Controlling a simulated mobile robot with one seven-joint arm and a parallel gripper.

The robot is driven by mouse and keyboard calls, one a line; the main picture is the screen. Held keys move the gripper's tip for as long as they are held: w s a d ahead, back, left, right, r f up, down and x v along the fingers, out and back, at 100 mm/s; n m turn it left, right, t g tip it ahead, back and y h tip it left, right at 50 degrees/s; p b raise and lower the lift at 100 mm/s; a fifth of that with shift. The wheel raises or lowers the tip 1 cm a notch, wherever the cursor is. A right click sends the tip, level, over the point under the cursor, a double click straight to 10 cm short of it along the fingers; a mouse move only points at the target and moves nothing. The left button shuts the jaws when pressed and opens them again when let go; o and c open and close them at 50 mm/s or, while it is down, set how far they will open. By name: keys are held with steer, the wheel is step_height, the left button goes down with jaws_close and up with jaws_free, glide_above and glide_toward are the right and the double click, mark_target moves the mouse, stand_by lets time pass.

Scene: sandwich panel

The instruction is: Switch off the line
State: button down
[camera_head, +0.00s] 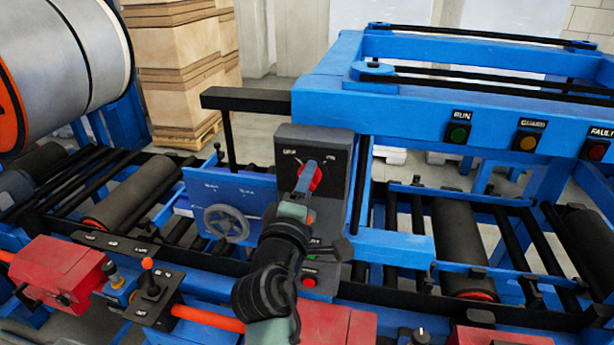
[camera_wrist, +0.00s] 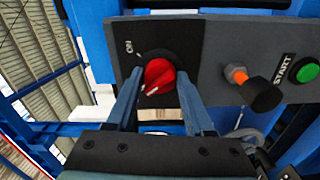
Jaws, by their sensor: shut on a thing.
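A red rotary knob (camera_head: 311,176) sits on the dark control panel (camera_head: 340,150) at the centre of the head view. A label to its right reads ON; the one to its left is too small to read surely. My gripper (camera_head: 305,190) reaches up to the knob from below. In the wrist view, my gripper (camera_wrist: 160,84) has one finger on each side of the red knob (camera_wrist: 158,74) and is shut on it. A small white mark shows on the knob's lower left, and ON is at its upper left. My arm hides part of the lower panel.
In the wrist view, a black-tipped lever (camera_wrist: 258,92) and a green START button (camera_wrist: 305,70) are beside the knob. The head view shows a handwheel (camera_head: 226,223), a joystick (camera_head: 149,284), and RUN (camera_head: 457,134) and FAULT (camera_head: 596,150) lamps.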

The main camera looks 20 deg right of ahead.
steer(key=shift+r+n, duration=0.1)
steer(key=shift+n, duration=0.5)
steer(key=shift+p, duration=0.3)
steer(key=shift+c, duration=1.4)
jaws_free()
